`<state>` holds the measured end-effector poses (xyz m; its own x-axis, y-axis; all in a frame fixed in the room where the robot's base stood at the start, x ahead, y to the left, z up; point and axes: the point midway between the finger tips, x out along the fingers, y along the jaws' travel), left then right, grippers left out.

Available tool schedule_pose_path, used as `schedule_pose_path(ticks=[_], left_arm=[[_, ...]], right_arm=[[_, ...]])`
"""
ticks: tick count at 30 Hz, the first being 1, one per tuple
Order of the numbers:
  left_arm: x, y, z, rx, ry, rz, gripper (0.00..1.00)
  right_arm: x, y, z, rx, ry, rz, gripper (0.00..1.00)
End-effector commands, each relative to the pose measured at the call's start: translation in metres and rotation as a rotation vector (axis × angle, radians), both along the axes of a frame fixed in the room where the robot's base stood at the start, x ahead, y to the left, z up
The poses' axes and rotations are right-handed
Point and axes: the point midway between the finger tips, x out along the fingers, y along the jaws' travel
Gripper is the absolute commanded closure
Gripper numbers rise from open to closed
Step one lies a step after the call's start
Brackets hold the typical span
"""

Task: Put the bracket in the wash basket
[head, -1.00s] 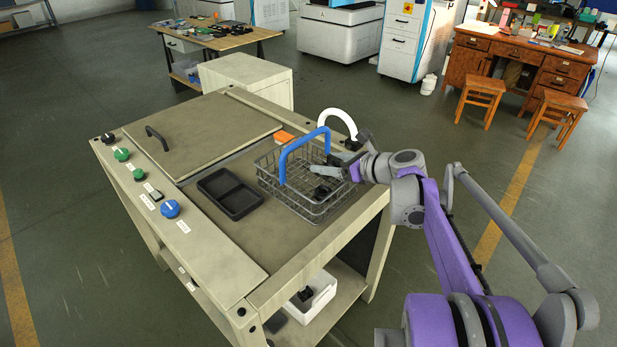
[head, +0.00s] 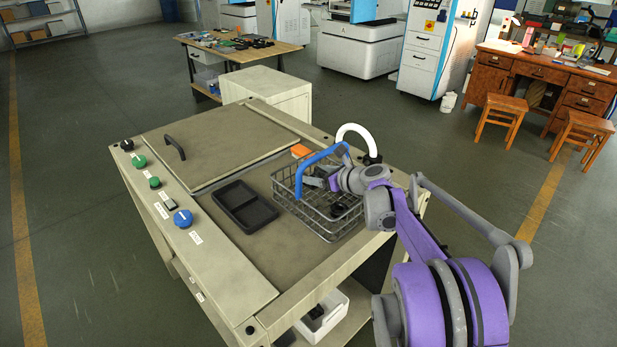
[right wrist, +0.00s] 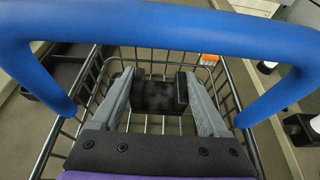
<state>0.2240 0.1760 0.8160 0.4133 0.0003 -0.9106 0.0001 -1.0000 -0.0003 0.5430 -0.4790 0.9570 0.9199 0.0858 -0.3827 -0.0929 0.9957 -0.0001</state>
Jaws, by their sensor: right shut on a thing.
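The wash basket (head: 336,233) is a grey wire basket with a blue arched handle, standing on the machine top; its handle also crosses the top of the right wrist view (right wrist: 160,32). My right gripper (head: 314,180) reaches in from the right, under the handle at the basket. In the right wrist view its jaws (right wrist: 158,92) are shut on a dark block, taken as the bracket (right wrist: 154,97), with basket wires around and behind it. The bracket's full shape is hidden. A black thing (head: 340,209) shows inside the basket in the head view; I cannot tell what it is. My left gripper is not in view.
Knobs (head: 183,218) line the left panel. A white bin (head: 322,314) sits on the lower shelf.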

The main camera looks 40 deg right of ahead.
Motion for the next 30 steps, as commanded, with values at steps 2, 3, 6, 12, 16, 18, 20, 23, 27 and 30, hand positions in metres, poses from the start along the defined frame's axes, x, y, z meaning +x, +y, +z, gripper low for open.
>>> schedule_pose_path(ticks=[2,3,6,12,16,18,20,23,27,30], left_arm=[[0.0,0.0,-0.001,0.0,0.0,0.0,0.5],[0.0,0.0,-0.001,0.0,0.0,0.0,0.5],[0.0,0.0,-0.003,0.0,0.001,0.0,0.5],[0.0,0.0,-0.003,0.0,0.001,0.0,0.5],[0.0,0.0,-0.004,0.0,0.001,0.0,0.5],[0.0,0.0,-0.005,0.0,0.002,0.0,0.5],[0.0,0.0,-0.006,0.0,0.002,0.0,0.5],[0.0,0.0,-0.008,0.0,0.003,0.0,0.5],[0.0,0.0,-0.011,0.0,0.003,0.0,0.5],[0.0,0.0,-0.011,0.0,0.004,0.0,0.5]], right_arm=[[0.006,0.001,-0.003,0.0,-0.001,0.001,1.0],[0.01,0.001,-0.006,0.001,0.0,0.002,1.0],[0.021,0.003,-0.016,0.001,0.0,0.002,1.0],[0.026,0.002,-0.021,0.001,-0.001,0.0,1.0],[0.026,0.002,-0.021,0.001,-0.001,0.0,1.0],[0.026,0.002,-0.023,0.001,-0.001,0.0,1.0],[0.026,0.002,-0.025,0.001,-0.001,0.0,1.0],[0.026,0.003,-0.028,0.001,-0.001,0.0,1.0],[0.026,0.003,-0.032,0.001,-0.001,0.0,1.0],[0.026,0.003,-0.033,0.001,-0.001,0.0,1.0]])
